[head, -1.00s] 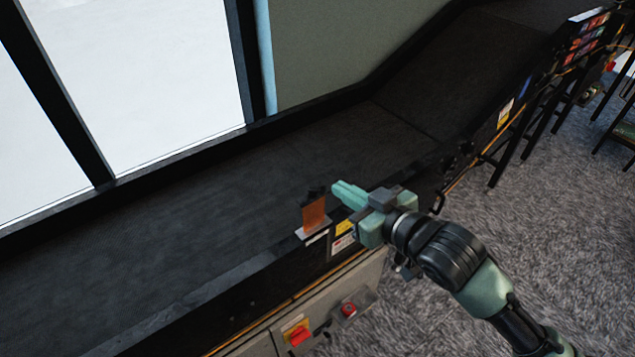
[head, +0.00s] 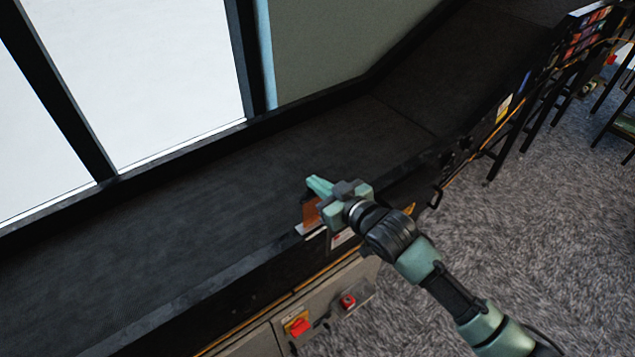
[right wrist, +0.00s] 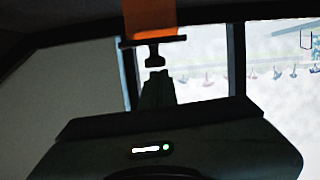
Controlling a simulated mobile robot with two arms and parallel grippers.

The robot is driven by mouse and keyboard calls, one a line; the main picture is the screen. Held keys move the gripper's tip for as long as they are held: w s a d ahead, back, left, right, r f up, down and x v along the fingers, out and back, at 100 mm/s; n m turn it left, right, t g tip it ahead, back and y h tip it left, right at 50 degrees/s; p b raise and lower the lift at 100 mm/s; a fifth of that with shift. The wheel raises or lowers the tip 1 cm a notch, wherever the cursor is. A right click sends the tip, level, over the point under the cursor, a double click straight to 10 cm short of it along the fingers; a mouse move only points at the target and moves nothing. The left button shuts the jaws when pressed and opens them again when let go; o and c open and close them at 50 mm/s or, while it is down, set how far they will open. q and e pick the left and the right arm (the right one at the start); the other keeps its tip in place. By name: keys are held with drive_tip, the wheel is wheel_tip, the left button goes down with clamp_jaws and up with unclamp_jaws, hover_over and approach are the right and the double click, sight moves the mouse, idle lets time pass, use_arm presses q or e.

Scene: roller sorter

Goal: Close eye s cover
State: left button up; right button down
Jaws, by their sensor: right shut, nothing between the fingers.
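The eye's cover, an orange-brown flap (head: 310,213), stands on a pale bracket (head: 309,228) at the near edge of the dark conveyor. It is partly hidden behind my right gripper. My right gripper (head: 314,183) is shut and empty, just above and beside the flap in the head view. I cannot tell whether it touches it. In the right wrist view, the orange flap (right wrist: 150,17) hangs at the top centre, with my dark shut fingers (right wrist: 157,85) below it. My left gripper is not in view.
The conveyor belt (head: 210,210) is bare and slopes upward at the far right. Its raised near rim runs beneath my right arm. A grey panel below carries a red switch (head: 298,327) and a red button (head: 347,301). Grey carpet (head: 530,240) lies to the right.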

sight(313, 214)
drive_tip(key=shift+f, duration=0.15)
wheel_tip(313, 214, down, 12)
drive_tip(key=b, duration=0.6)
drive_tip(key=shift+s, duration=0.1)
